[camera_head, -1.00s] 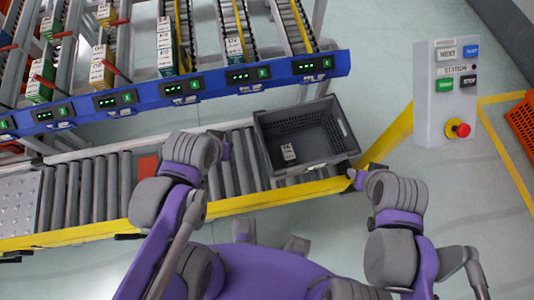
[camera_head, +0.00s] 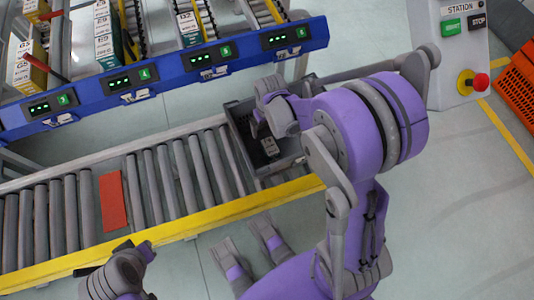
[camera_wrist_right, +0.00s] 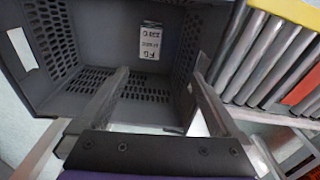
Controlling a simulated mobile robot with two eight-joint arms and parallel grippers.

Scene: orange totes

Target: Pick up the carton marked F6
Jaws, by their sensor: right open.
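A small white carton (camera_head: 269,147) lies in the dark grey tote (camera_head: 238,112) on the roller conveyor. In the right wrist view the carton (camera_wrist_right: 150,42) shows a label that reads like F6, beyond the fingers and against the tote's grey inside. My right gripper (camera_wrist_right: 160,78) is open and empty, with its two fingers pointing into the tote and apart from the carton. In the head view my right arm reaches over the tote and hides part of it. My left gripper (camera_head: 138,247) is low at the left, by the conveyor's yellow front edge; its fingers are unclear.
A blue rack rail (camera_head: 170,85) with green displays runs behind the conveyor, with cartons on lanes above it. A red-orange plate (camera_head: 112,200) lies on the rollers. A control post (camera_head: 455,50) and an orange tote (camera_head: 515,85) stand at the right. The rollers left of the tote are otherwise clear.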

